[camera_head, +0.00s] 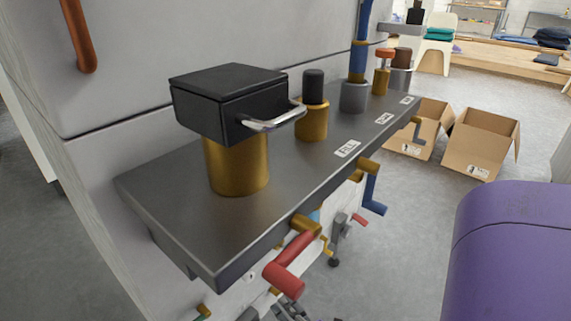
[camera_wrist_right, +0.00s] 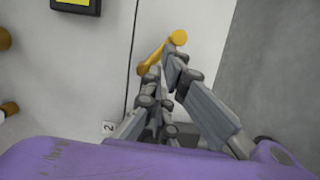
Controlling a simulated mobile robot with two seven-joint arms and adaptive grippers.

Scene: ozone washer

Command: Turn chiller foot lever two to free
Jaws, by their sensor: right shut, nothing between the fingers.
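A yellow lever with a round knob (camera_wrist_right: 179,38) shows at the top middle of the right wrist view, against a pale panel. Its arm slants down left behind my fingertips. In the head view, grey parts of the right gripper (camera_head: 288,309) show at the bottom edge, mostly cut off. The left gripper is not in view.
A dark shelf (camera_head: 190,225) carries a black box (camera_head: 228,100) on a brass post. A red handle (camera_head: 290,268) and a blue handle (camera_head: 374,192) stick out under its edge. Cardboard boxes (camera_head: 480,140) stand on the floor behind. My purple arm fills the lower right.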

